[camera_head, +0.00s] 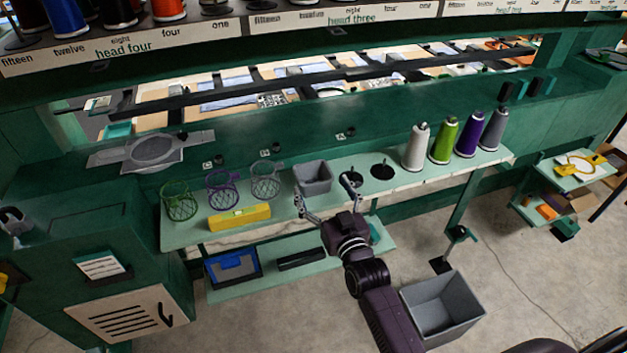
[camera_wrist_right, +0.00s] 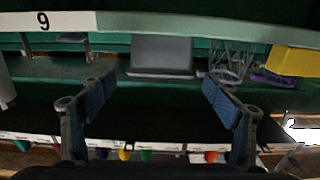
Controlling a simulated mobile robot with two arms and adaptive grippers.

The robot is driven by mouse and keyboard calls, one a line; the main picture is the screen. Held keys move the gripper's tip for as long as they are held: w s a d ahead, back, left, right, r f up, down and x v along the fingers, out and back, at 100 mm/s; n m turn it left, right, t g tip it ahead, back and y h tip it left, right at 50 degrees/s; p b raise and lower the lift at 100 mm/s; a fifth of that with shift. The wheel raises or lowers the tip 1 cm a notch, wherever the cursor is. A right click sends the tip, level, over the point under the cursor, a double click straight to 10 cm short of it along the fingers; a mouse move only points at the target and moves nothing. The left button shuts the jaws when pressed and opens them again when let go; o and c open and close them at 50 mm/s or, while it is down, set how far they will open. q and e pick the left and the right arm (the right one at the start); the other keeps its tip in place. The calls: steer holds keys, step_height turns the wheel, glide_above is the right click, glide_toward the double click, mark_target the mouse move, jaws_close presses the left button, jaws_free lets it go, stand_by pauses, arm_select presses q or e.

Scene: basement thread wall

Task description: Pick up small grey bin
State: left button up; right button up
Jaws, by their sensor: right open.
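The small grey bin (camera_head: 313,178) stands upright on the pale green shelf, between a grey wire basket and the black spool pegs. My right gripper (camera_head: 323,196) is open and empty in front of the shelf, with its two fingers spread on either side of the bin's near side. In the right wrist view the bin (camera_wrist_right: 162,56) shows between and beyond the open fingers, apart from them. My left gripper is not in view.
Green, purple and grey wire baskets (camera_head: 265,182) and a yellow box (camera_head: 240,218) stand left of the bin. White, green, purple and grey thread cones (camera_head: 443,142) stand right. A larger grey bin (camera_head: 462,307) is on the floor. A lower shelf (camera_head: 222,294) sits below.

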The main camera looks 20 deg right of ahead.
mark_target(313, 172)
steer(key=shift+w+a, duration=0.1)
steer(key=shift+w, duration=0.75)
steer(key=w+p, duration=0.1)
steer(key=w, duration=0.2)
steer(key=shift+w+f+p, duration=0.1)
steer(key=shift+w+p, duration=0.2)
steer(key=shift+w+f, duration=0.1)
steer(key=shift+w, duration=0.55)
steer(key=c, duration=1.1)
